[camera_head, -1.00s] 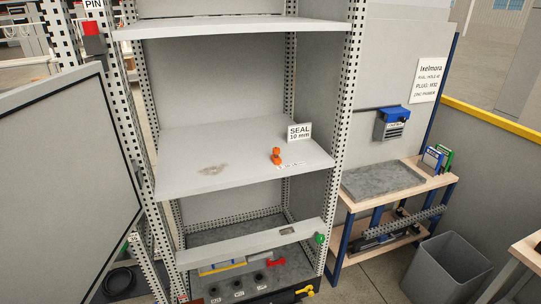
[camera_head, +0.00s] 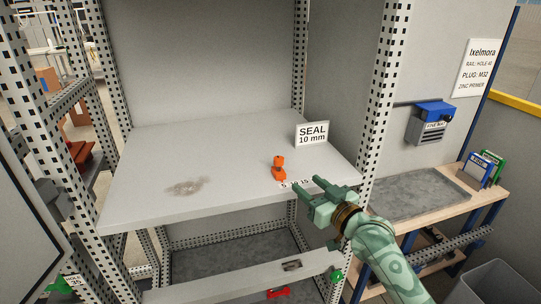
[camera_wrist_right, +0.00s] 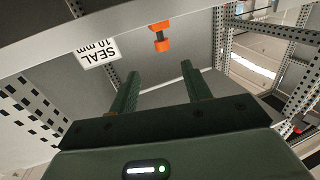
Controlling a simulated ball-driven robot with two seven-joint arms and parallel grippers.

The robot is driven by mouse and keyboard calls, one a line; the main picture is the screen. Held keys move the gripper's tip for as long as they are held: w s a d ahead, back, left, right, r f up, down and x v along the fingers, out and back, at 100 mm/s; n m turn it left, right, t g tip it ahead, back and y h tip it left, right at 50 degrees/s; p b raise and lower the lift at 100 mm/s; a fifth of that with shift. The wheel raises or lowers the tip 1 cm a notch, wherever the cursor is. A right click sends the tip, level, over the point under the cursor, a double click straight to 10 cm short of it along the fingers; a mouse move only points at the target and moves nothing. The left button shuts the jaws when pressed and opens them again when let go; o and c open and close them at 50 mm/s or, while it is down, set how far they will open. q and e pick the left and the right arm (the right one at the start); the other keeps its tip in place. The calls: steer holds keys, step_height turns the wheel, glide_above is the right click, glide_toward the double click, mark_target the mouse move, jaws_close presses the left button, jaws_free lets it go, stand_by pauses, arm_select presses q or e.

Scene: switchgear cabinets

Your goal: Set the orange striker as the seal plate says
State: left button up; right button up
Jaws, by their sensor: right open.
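The orange striker (camera_head: 278,168) stands on the middle shelf (camera_head: 150,180), close to its front edge. In the right wrist view the striker (camera_wrist_right: 161,38) shows beyond my fingertips, between their lines. A small scale strip with numbers lies in front of it, partly hidden by my gripper. The white seal plate (camera_head: 312,134) stands behind and right of the striker and reads "SEAL 10 mm"; it appears upside down in the wrist view (camera_wrist_right: 95,52). My right gripper (camera_head: 305,188) is open and empty at the shelf's front edge, just right of the striker and apart from it. My left gripper is out of view.
Perforated uprights (camera_head: 380,90) frame the shelf on both sides. A grey stain (camera_head: 187,186) marks the shelf's left part, which is otherwise clear. A lower rail (camera_head: 240,275) with a green knob (camera_head: 336,276) runs below. A workbench (camera_head: 420,195) stands at right.

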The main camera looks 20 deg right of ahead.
mark_target(275, 159)
steer(key=b+x, duration=0.4)
steer(key=x, duration=1)
steer(key=shift+w+a+f, duration=0.15)
steer(key=shift+w+a, duration=0.05)
steer(key=shift+a, duration=0.05)
steer(key=shift+w+a+b, duration=0.15)
steer(key=shift+w+b, duration=0.2)
steer(key=shift+w, duration=0.2)
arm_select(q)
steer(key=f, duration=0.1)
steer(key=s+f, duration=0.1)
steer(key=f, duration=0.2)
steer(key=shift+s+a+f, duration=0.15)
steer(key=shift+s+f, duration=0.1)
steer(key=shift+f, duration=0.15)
arm_select(e)
steer(key=shift+r, duration=0.2)
jaws_close()
steer(key=shift+d+f+b, duration=0.1)
steer(key=shift+d+b, duration=0.25)
steer(key=shift+d, duration=1.2)
jaws_free()
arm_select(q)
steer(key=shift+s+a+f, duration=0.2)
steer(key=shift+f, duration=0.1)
